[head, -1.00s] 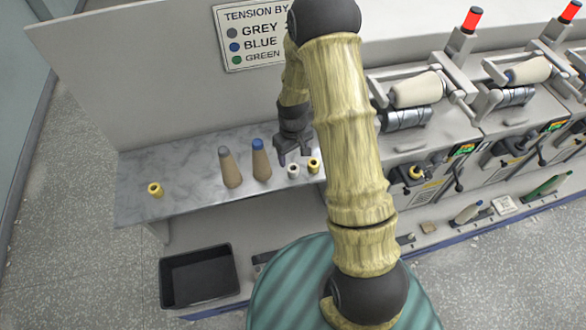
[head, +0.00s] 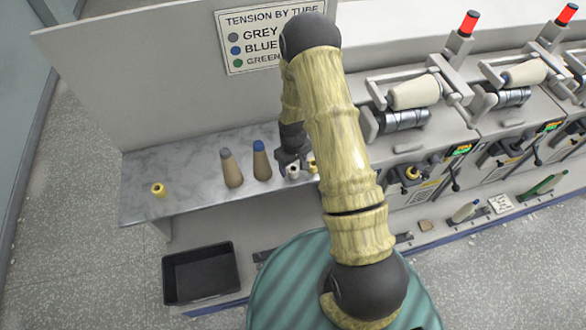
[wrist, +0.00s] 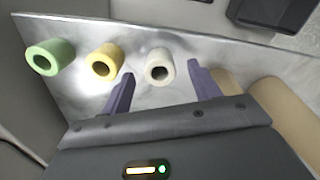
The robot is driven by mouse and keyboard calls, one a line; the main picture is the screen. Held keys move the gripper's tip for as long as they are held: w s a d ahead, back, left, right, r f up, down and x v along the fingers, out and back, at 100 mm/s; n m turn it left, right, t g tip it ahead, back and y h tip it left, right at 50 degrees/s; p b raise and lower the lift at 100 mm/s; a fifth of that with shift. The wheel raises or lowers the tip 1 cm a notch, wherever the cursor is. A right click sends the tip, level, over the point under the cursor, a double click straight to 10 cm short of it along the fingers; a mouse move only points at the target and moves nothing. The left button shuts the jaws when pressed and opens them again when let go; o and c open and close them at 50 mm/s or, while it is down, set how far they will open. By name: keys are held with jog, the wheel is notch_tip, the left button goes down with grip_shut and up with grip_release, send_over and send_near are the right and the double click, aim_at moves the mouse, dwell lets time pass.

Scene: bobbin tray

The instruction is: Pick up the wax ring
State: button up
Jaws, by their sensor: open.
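A small white ring (head: 293,171), the likeliest wax ring, stands on the grey marbled shelf (head: 195,160) near its right end. It also shows in the wrist view (wrist: 160,67) with its dark hole visible. My gripper (head: 291,162) is low over the shelf, right at the white ring. In the wrist view my gripper (wrist: 160,75) is open, with one purple finger on each side of the ring. I cannot tell whether a finger touches it. A yellow ring (wrist: 104,61) and a green ring (wrist: 49,57) stand left of it in the wrist view.
Two tan cones, grey-tipped (head: 231,170) and blue-tipped (head: 261,162), stand left of my gripper. Another yellow ring (head: 158,189) is at the shelf's left end. A black bin (head: 201,273) is on the floor. Winding machines (head: 430,120) stand to the right.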

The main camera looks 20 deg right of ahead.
jog(key=shift+f, duration=1.1)
jog(key=c, duration=1)
jog(key=shift+r, duration=0.1)
jog(key=shift+c, duration=0.2)
notch_tip(320, 180, up, 10)
jog(key=b, duration=0.2)
jog(key=shift+b, duration=0.4)
jog(key=f+m, duration=0.3)
jog(key=m, duration=0.1)
jog(key=shift+s, duration=0.3)
